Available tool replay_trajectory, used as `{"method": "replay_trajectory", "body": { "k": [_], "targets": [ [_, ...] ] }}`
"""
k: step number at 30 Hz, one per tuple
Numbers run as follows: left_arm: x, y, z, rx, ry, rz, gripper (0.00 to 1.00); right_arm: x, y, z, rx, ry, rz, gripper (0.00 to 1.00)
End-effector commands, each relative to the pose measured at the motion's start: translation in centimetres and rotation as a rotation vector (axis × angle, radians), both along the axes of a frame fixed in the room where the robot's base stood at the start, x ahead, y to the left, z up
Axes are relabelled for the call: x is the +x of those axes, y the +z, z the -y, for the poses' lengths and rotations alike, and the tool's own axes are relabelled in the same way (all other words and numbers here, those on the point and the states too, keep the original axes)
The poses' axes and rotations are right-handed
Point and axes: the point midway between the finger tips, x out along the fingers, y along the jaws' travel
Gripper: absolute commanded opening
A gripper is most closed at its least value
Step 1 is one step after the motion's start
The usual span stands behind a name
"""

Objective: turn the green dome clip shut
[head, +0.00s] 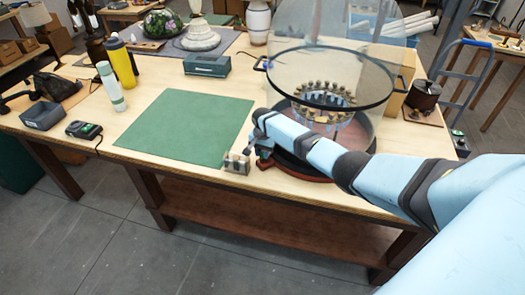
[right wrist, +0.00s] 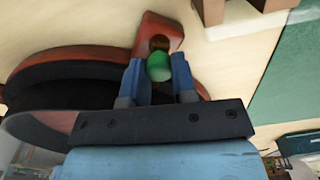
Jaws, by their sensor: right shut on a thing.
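The green dome clip (right wrist: 159,67) is a small rounded green piece on a red tab (right wrist: 160,30) that juts from the base's rim in the right wrist view. My right gripper (right wrist: 157,75) has its two blue fingers on either side of it, shut on it. In the head view the right gripper (head: 264,152) is at the front left of the dark round base (head: 362,140), and the clip is hidden there. A clear dome (head: 310,60) with a dark ring (head: 330,104) stands above the base. My left gripper is not in view.
A green mat (head: 185,128) lies left of the base. A small metal block (head: 236,163) stands at the table's front edge, close to my right gripper. A dark green box (head: 207,65), a yellow bottle (head: 122,64) and a pale bottle (head: 111,86) stand farther left.

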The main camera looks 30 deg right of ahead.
Motion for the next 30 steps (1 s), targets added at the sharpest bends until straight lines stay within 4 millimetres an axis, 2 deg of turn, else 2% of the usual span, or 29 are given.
{"method": "replay_trajectory", "body": {
  "k": [12, 28, 29, 30],
  "targets": [
    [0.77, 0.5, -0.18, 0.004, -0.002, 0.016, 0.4, -0.12, -0.11, 0.03, 0.0, -0.18, -0.001, 0.02],
    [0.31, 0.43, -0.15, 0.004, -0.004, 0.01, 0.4, -0.1, -0.06, 0.08, -0.001, -0.203, -0.001, 0.02],
    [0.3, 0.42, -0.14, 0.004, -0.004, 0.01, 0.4, -0.1, -0.06, 0.08, -0.001, -0.203, -0.001, 0.28],
    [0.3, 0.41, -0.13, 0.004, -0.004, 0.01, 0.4, -0.1, -0.06, 0.09, -0.001, -0.203, -0.001, 0.37]
  ]
}}
